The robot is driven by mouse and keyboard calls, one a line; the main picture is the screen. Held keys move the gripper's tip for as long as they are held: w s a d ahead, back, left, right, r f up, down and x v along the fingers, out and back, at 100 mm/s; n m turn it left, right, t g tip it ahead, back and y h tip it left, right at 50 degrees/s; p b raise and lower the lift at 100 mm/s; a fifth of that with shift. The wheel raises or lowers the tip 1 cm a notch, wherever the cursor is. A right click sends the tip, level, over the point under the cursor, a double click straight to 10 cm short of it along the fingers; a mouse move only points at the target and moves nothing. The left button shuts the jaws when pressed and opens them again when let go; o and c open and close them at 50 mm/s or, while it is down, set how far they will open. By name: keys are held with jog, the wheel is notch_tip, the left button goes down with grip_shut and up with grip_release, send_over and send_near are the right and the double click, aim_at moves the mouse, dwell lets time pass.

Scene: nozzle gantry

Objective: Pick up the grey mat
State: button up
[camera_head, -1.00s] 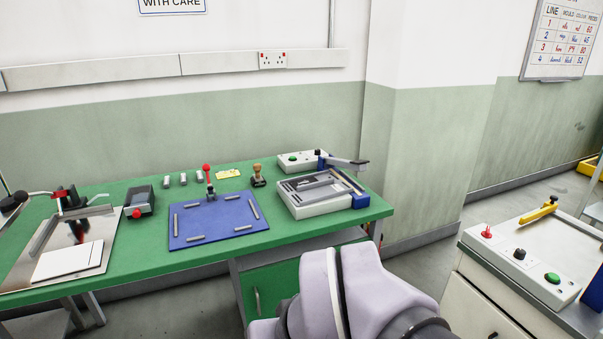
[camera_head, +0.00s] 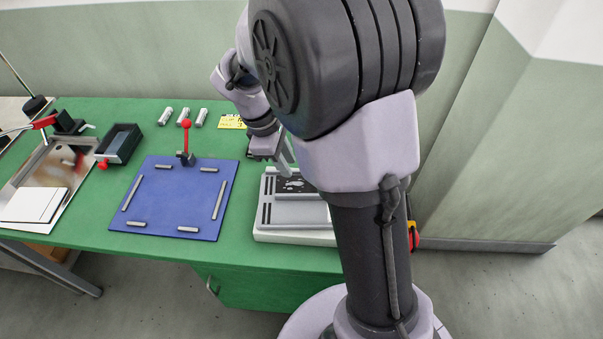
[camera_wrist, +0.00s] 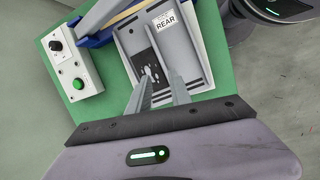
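A pale fixture (camera_head: 263,236) stands on the right of the green table, partly hidden by my arm. It holds grey bars and a dark panel with light shapes (camera_head: 294,185). No separate grey mat stands out clearly; the flat grey plate (camera_wrist: 185,40) in the fixture, beside a label reading REAR, may be it. My gripper (camera_head: 285,160) hangs over the back left part of the fixture. In the wrist view its two fingers (camera_wrist: 159,71) are apart with nothing seen held between them. They point at the dark panel (camera_wrist: 144,62); I cannot tell whether they touch anything.
A blue board (camera_head: 172,200) with grey bars and a red-knobbed lever (camera_head: 186,140) lies left of the fixture. A dark bin (camera_head: 120,143), white sheets (camera_head: 33,205) and a yellow note (camera_head: 232,121) are also on the table. A button box (camera_wrist: 72,62) adjoins the fixture.

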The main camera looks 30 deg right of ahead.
jog(key=b+x, duration=0.1)
jog(key=x, duration=0.2)
jog(key=b+x, duration=0.1)
jog(key=x, duration=0.2)
jog(key=b+x, duration=0.1)
jog(key=x, duration=0.2)
jog(key=shift+s+a+f, duration=0.1)
jog(key=shift+a+f, duration=0.1)
jog(key=shift+f, duration=0.1)
jog(key=b+x, duration=0.1)
jog(key=x, duration=0.1)
jog(key=b+x, duration=0.2)
jog(key=x, duration=0.1)
jog(key=shift+s+d, duration=0.1)
jog(key=shift+d, duration=0.3)
jog(key=shift+r, duration=0.1)
grip_shut()
